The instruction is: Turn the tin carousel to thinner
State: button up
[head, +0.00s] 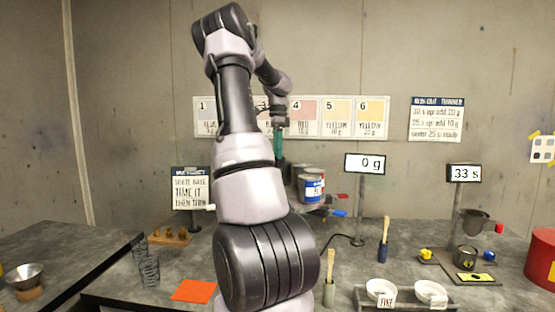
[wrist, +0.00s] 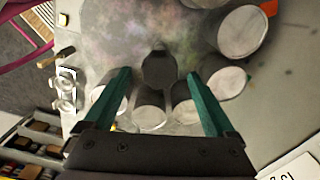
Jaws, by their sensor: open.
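The tin carousel stands behind my arm in the head view and is mostly hidden. A tin with a blue and white label (head: 311,187) shows at its right side, with red and blue handles (head: 337,213) sticking out. In the wrist view several pale round tin lids (wrist: 242,32) form an arc around a dark upright piece (wrist: 160,68), perhaps the hub. My gripper (wrist: 158,74) is open above them, its teal fingers on either side of the dark piece, apparently with nothing held. In the head view my gripper (head: 279,146) hangs above the carousel. I cannot read which tin is thinner.
A scale display reading 0 g (head: 370,163) and a timer reading 33 s (head: 465,173) stand to the right. An orange card (head: 193,291) lies left of my arm.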

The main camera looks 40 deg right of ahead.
jog(key=shift+f, duration=1.6)
jog(key=shift+c, duration=0.3)
grip_shut()
